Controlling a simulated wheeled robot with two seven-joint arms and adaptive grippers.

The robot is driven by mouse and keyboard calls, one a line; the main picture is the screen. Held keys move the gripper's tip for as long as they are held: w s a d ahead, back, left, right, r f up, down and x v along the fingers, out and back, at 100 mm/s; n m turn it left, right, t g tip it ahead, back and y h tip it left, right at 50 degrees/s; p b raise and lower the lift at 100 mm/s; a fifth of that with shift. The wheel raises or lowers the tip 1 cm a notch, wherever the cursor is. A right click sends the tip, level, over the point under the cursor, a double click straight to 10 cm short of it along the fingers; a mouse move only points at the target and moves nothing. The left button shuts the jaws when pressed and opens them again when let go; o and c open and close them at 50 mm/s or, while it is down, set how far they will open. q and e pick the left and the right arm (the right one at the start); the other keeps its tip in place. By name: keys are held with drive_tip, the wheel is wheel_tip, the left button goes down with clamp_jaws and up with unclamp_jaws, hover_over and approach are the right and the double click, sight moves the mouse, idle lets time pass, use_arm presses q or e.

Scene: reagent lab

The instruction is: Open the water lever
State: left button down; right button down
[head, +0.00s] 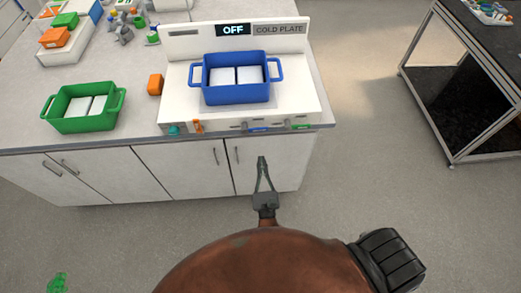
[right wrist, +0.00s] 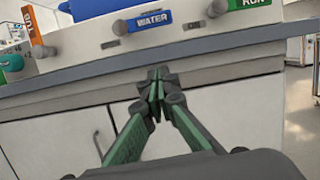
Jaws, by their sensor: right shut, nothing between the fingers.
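The water lever is a blue bar (head: 259,129) on the front edge of the white cold plate (head: 180,90). In the right wrist view the lever (right wrist: 149,20) reads "WATER" and lies roughly level, with a grey knob at its left end. My right gripper (head: 262,160) is shut and empty, in front of the cabinet doors and below the lever. In the right wrist view its fingertips (right wrist: 158,76) meet just below the counter edge, apart from the lever. A green piece at the lower left of the head view may be part of my left gripper; its jaws cannot be made out.
An orange lever (head: 197,127), a teal knob (head: 173,129) and a green RUN lever (head: 300,126) share the panel. A blue bin (head: 236,93) sits on the plate, whose display reads "OFF". A green bin (head: 83,123) stands left. The counter edge (right wrist: 220,42) lies above my fingertips.

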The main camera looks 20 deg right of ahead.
drive_tip(key=v, duration=0.2)
drive_tip(key=shift+s+a+f, duration=0.1)
drive_tip(key=shift+s, duration=0.2)
idle(0.3)
drive_tip(key=d+f+m+g, duration=0.3)
drive_tip(key=d+f+g, duration=0.1)
drive_tip(key=f, duration=0.7)
drive_tip(key=d+f+m+g, duration=0.2)
drive_tip(key=d+f+g, duration=0.15)
drive_tip(key=f, duration=0.75)
drive_tip(key=s+d+f+m+g+y, duration=0.1)
drive_tip(key=s+d+f+m+g, duration=0.15)
drive_tip(key=s+f, duration=0.4)
drive_tip(key=s+d+f+m+g+y, duration=0.1)
drive_tip(key=s+d+f+m+g, duration=0.2)
drive_tip(key=f, duration=0.6)
drive_tip(key=s+d+f+m+g+y, duration=0.2)
drive_tip(key=s+f+m+g+y, duration=0.15)
drive_tip(key=s+f+m, duration=1)
drive_tip(key=s+a+f+m+g, duration=0.1)
drive_tip(key=s+f+m, duration=0.2)
drive_tip(key=s, duration=0.8)
drive_tip(key=s+a+f+m+g+y, duration=0.1)
drive_tip(key=s+f+m, duration=0.3)
drive_tip(key=s, duration=0.8)
drive_tip(key=shift+a+f+g, duration=0.35)
drive_tip(key=shift+f, duration=0.2)
